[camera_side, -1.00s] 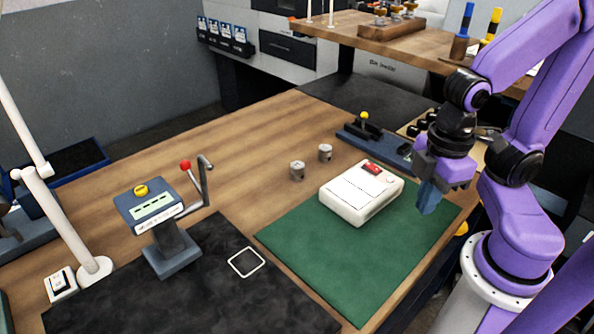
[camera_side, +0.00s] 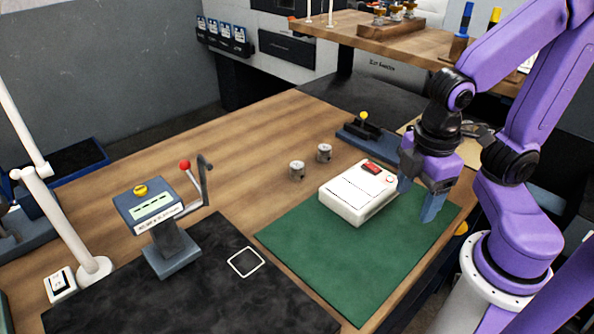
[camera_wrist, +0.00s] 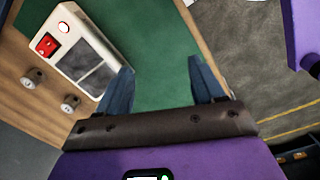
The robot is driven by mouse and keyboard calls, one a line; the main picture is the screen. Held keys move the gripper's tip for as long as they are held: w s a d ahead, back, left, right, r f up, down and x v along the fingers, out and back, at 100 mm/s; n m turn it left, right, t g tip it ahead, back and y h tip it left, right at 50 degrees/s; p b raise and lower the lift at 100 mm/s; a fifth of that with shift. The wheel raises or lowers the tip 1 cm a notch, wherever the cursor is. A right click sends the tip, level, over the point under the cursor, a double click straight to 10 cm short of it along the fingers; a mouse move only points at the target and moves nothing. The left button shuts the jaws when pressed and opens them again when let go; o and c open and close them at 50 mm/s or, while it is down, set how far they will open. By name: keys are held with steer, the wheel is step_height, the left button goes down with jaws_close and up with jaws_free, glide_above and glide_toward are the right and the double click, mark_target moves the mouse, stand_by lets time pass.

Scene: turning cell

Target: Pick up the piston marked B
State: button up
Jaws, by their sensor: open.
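Two small grey metal pistons stand on the wooden bench behind the white box. The nearer piston (camera_side: 297,170) is at left and the farther piston (camera_side: 324,153) is at right. They also show in the wrist view, as one piston (camera_wrist: 32,78) and another piston (camera_wrist: 70,104) at the left. I cannot read a letter on either one. My gripper (camera_side: 420,205) is open and empty, with its blue fingers over the right edge of the green mat, beside the white box. In the wrist view its fingers (camera_wrist: 158,88) are apart over the green mat.
The white box (camera_side: 345,205) with a red switch lies on the green mat (camera_side: 320,270) between my gripper and the pistons. A yellow-knobbed lever unit (camera_side: 362,130) stands behind. A red-knobbed press (camera_side: 165,225) stands at left. Bare wood lies around the pistons.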

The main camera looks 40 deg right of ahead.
mark_target(301, 165)
steer(key=w+n+h, duration=0.1)
steer(key=w+h, duration=0.1)
steer(key=w, duration=0.3)
steer(key=w+a+n+h, duration=0.1)
steer(key=w+h, duration=0.1)
steer(key=w, duration=0.3)
steer(key=w+a+f+n+t+h, duration=0.1)
steer(key=w+h, duration=0.1)
steer(key=w, duration=0.4)
steer(key=w+f+n+t+h, duration=0.1)
steer(key=w+n+h, duration=0.15)
steer(key=w, duration=0.45)
steer(key=w+f+n+h, duration=0.2)
steer(key=w+h, duration=0.2)
steer(key=w, duration=0.3)
steer(key=shift+h, duration=0.25)
steer(key=f, duration=0.6)
steer(key=shift+w+a, duration=0.1)
steer(key=shift+w, duration=0.1)
steer(key=shift+m, duration=0.25)
steer(key=shift+f+x, duration=0.15)
steer(key=shift+x, duration=1.15)
steer(key=shift+f+x, duration=0.15)
steer(key=shift+x, duration=1.15)
steer(key=shift+a+r, duration=0.1)
steer(key=shift+a, duration=0.05)
steer(key=c, duration=1.1)
